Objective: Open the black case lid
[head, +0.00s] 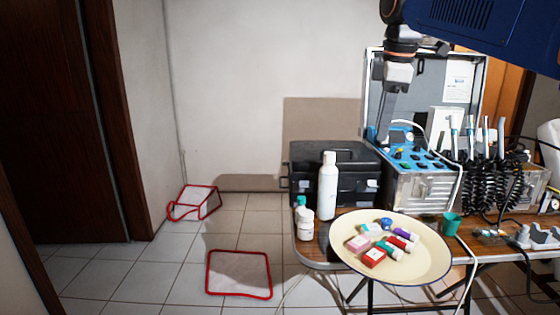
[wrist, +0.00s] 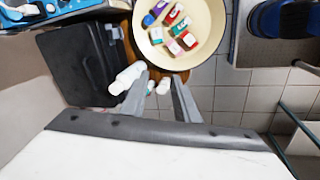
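The black case (head: 350,188) stands at the left end of the table, behind the white bottle. Its lid (head: 325,155) looks shut, with latches on the front. In the wrist view the black case (wrist: 75,65) lies to the left of the fingers. My gripper (head: 383,128) hangs above and to the right of the case, in front of the open metal case, and touches nothing that I can see. In the wrist view my gripper (wrist: 159,78) shows two fingers apart with nothing held between them.
A white bottle (head: 327,190) and small jars (head: 305,225) stand before the case. A cream tray (head: 435,255) with several small boxes is at the front. The open metal dental unit (head: 425,190) with coiled hoses stands right of the case.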

